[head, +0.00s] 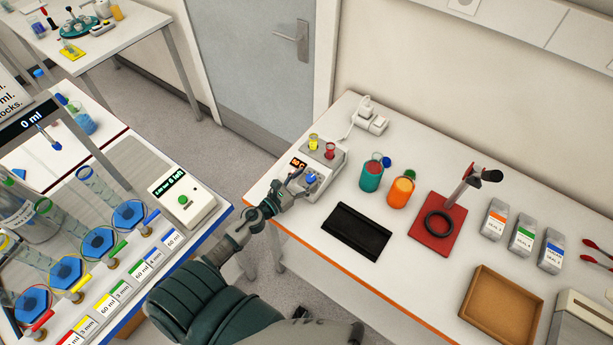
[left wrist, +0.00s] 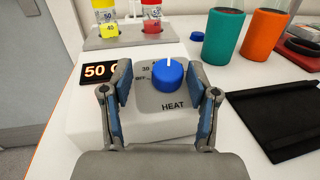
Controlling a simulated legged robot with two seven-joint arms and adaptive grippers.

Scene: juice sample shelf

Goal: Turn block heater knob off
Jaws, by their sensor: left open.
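The block heater (head: 318,165) is a white box at the left end of the right-hand table, with a display reading 50 C. It also shows in the left wrist view (left wrist: 85,125). Its blue knob (left wrist: 168,75) sits above the label HEAT, with OFF and 30 marked to its left; the white pointer line is at the top. My left gripper (left wrist: 164,95) is open, with one finger on each side of the knob and apart from it. In the head view my left gripper (head: 297,186) reaches the heater's front and partly covers it. My right gripper is not in view.
Yellow (head: 313,141) and red (head: 330,150) vials stand in the heater's block. Teal (head: 372,174) and orange (head: 401,190) containers stand right of it. A black tray (head: 356,232) lies in front, with a red stand base (head: 437,231) further right.

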